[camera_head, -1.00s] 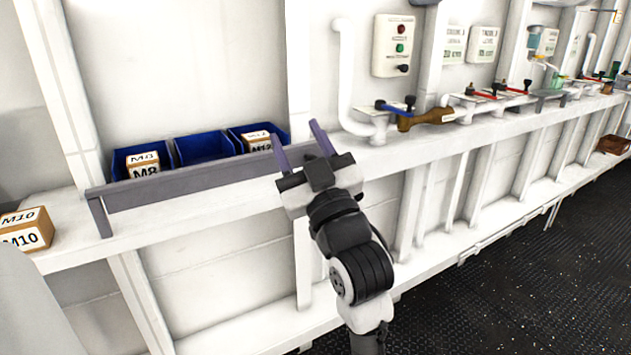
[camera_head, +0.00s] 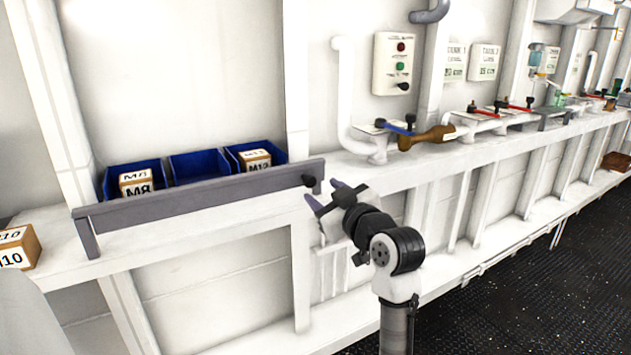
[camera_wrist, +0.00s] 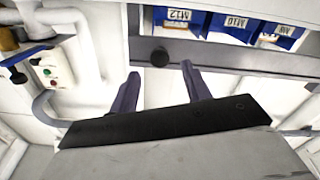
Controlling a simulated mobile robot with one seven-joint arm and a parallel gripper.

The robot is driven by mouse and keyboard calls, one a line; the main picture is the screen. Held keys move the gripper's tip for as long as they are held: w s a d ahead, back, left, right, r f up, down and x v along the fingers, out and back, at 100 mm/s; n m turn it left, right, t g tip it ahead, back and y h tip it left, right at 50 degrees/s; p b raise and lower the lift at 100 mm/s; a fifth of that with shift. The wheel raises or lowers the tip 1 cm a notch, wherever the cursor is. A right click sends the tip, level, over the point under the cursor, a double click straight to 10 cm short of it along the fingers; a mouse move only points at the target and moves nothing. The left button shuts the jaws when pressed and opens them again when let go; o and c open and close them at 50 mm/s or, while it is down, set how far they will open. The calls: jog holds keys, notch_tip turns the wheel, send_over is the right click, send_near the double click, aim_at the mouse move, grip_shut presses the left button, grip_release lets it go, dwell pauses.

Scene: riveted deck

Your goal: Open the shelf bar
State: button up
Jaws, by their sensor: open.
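The shelf bar (camera_head: 205,195) is a long grey rail across the front of the blue bins, at the shelf's front edge. A dark round knob (camera_head: 309,181) sits at its right end. In the wrist view the bar (camera_wrist: 225,55) crosses the upper right, and the knob (camera_wrist: 160,56) shows between my fingertips in the picture. My gripper (camera_head: 322,193) is open and empty, close to the knob at the bar's right end. The wrist view shows both fingers (camera_wrist: 160,69) spread; I cannot tell whether they touch the knob.
Blue bins (camera_head: 200,165) stand behind the bar; the left one holds an M8 box (camera_head: 138,185), the right one an M12 box (camera_head: 256,160). An M10 box (camera_head: 18,248) sits at far left. Pipes with a blue-handled valve (camera_head: 395,127) stand right.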

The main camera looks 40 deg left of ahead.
aim_at(312, 183)
jog(key=shift+p+x, duration=0.35)
jog(key=shift+x, duration=1.9)
jog(key=shift+c, duration=0.2)
grip_shut()
